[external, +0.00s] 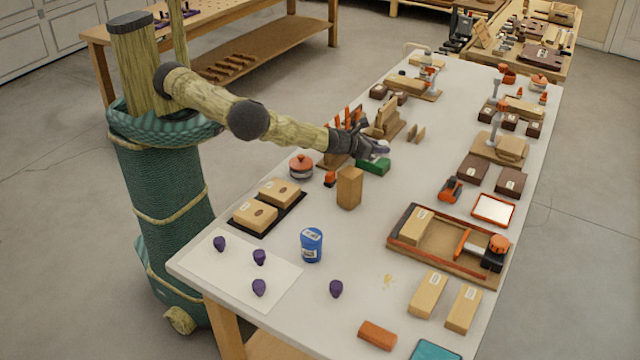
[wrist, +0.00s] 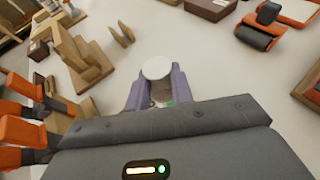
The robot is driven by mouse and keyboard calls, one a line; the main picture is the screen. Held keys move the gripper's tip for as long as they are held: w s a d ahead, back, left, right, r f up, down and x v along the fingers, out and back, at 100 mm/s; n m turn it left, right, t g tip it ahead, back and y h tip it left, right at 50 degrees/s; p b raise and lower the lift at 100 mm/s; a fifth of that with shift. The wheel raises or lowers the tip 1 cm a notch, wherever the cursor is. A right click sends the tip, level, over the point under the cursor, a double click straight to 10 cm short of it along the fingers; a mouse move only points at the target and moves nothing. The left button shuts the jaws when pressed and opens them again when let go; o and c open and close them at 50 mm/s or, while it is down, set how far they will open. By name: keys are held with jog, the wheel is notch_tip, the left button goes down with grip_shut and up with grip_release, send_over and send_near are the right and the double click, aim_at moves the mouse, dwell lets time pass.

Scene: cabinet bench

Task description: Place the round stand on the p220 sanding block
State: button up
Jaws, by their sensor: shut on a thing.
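My gripper (external: 377,150) is shut on the round stand (wrist: 157,68), which has a pale, flat, round top and a darker grey side. In the wrist view the stand sits between my two purple fingers (wrist: 157,92). A green block (external: 373,167), which looks like the p220 sanding block, lies on the bench just below my gripper in the external view. A sliver of green also shows under the stand in the wrist view. I cannot read any grit mark, and I cannot tell whether the stand touches the block.
A rack of orange-handled tools (external: 342,125) and a wooden holder (external: 386,120) stand close behind my gripper. An upright wooden block (external: 349,188) stands in front of it. Bare bench lies to the right, before the brown boxes (external: 472,168) and orange roller (external: 450,189).

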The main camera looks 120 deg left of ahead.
aim_at(379, 155)
jog(key=shift+f, duration=1.4)
jog(key=shift+f, duration=0.1)
jog(key=shift+f, duration=0.1)
jog(key=o, duration=1)
jog(key=shift+c, duration=0.2)
jog(key=shift+r, duration=0.3)
jog(key=b+v, duration=0.1)
jog(key=v, duration=1.1)
